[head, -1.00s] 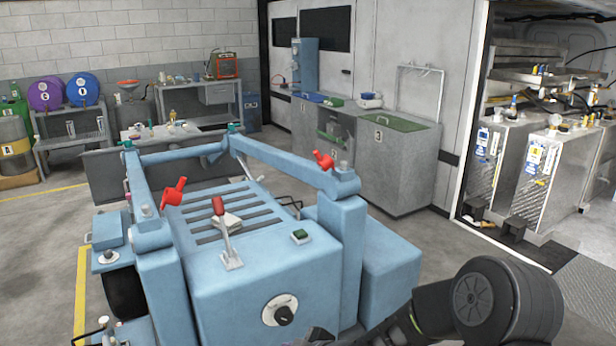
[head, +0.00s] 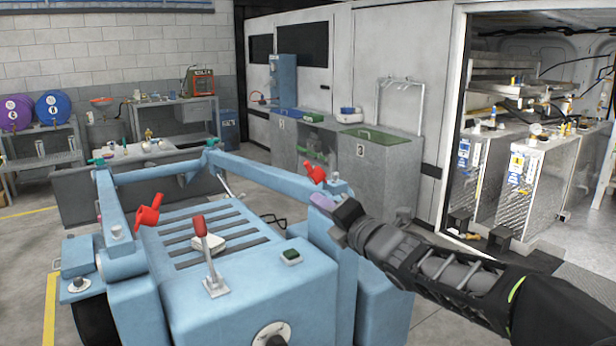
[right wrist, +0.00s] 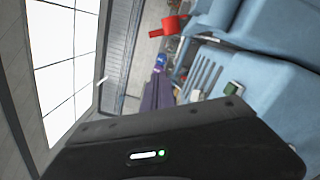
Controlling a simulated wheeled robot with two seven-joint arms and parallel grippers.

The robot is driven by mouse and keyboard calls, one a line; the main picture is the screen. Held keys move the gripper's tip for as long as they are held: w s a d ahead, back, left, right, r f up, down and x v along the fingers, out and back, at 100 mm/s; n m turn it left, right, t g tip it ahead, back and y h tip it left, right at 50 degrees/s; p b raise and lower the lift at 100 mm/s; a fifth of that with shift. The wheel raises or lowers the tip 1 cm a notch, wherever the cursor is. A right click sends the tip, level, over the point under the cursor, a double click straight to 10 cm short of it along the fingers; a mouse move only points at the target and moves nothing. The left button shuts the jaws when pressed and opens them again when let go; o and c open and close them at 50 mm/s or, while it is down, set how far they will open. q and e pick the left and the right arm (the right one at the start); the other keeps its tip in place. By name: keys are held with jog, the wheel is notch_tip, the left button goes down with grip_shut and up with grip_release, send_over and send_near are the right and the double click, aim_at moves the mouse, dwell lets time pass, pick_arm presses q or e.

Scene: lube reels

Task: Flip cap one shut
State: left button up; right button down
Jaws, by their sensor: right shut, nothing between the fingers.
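Two red caps are on the blue machine (head: 170,300). The left red cap (head: 148,212) sits tilted near the left arm bar. The right red cap (head: 315,173) stands tilted at the end of the right bar, and it also shows in the right wrist view (right wrist: 172,25). I see no number on either cap. My right gripper (head: 324,204) is shut and empty, just below the right cap and apart from it in the picture. Its narrow fingers with a purple tip show in the right wrist view (right wrist: 160,66). My left gripper is not in view.
A grey cabinet with a green top (head: 369,134) stands behind. Metal tanks (head: 535,185) stand at right. Bare floor lies between the machine and cabinet.

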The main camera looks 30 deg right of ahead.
aim_at(313, 172)
jog(key=w+d+r+p, duration=0.2)
jog(key=w+p, duration=0.3)
jog(key=w, duration=0.6)
jog(key=shift+d+p, duration=0.15)
jog(key=shift+p, duration=0.25)
